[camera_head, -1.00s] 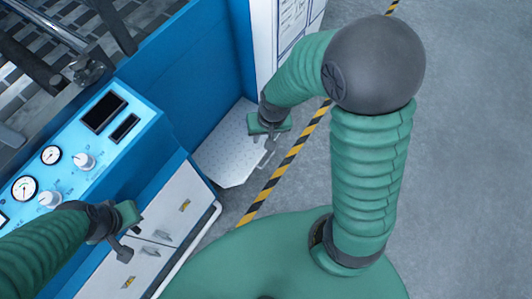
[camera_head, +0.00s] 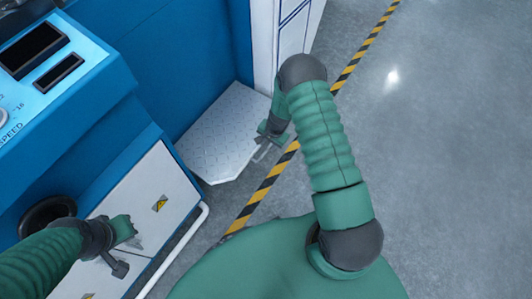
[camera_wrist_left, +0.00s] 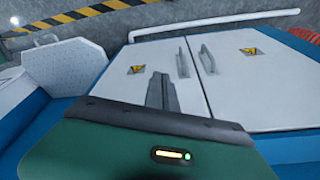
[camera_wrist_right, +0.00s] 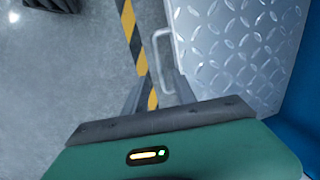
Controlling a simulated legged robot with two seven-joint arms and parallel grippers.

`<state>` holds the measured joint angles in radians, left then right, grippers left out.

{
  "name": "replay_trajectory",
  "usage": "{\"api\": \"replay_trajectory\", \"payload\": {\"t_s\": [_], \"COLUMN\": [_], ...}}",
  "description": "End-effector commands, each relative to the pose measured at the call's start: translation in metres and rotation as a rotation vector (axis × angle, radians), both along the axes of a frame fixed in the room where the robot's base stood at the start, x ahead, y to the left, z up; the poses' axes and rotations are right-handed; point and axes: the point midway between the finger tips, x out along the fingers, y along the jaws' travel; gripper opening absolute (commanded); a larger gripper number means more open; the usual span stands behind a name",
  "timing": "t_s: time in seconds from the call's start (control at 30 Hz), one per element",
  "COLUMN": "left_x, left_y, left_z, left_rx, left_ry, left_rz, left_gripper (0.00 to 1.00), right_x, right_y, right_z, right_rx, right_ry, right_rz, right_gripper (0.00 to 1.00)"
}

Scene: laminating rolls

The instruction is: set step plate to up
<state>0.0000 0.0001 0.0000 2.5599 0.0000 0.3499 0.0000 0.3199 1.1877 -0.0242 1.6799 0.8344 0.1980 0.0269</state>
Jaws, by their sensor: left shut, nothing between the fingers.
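The step plate (camera_head: 215,135) is a grey diamond-tread panel jutting out low beside the blue machine, looking roughly flat. It also shows in the right wrist view (camera_wrist_right: 235,50) and the left wrist view (camera_wrist_left: 65,65). A thin U-shaped handle (camera_wrist_right: 157,50) sticks out from its edge. My right gripper (camera_head: 263,143) is at this outer edge, close to the handle. Its fingers are apart in the right wrist view (camera_wrist_right: 160,92), with the handle ahead of the gap; I cannot tell whether they touch it. My left gripper (camera_head: 128,258) is shut and empty above the white cabinet doors.
The blue machine with its control panel (camera_head: 50,75) stands at the left, with white cabinet doors (camera_head: 150,205) below. A white rail (camera_head: 175,250) runs along their foot. A white panel stands behind the plate. Yellow-black floor tape (camera_head: 262,190) passes the plate; the floor to the right is clear.

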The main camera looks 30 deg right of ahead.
Motion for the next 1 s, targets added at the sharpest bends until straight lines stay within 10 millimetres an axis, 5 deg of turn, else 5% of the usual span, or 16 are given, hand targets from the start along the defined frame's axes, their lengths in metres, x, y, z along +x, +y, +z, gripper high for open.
{"api": "replay_trajectory", "payload": {"t_s": [0.1, 0.3, 0.6, 0.83, 1.0], "left_x": [0.000, 0.000, 0.000, 0.000, 0.000], "left_y": [0.000, 0.000, 0.000, 0.000, 0.000], "left_z": [-0.019, -0.029, -0.028, -0.028, -0.028], "left_rx": [0.000, 0.000, 0.000, 0.000, 0.000], "left_ry": [0.000, 0.000, 0.000, 0.000, 0.000], "left_rz": [0.000, 0.000, 0.000, 0.000, 0.000], "left_gripper": [0.00, 0.00, 0.00, 0.00, 0.00], "right_x": [0.004, 0.009, 0.010, 0.010, 0.010], "right_y": [0.002, 0.004, 0.004, 0.004, 0.004], "right_z": [-0.034, -0.057, -0.058, -0.058, -0.058], "right_rx": [0.000, 0.000, 0.000, 0.000, 0.000], "right_ry": [0.001, 0.000, 0.000, 0.000, 0.000], "right_rz": [0.002, 0.002, 0.001, 0.002, 0.001], "right_gripper": [0.33, 0.33, 0.33, 0.02, 0.00]}}
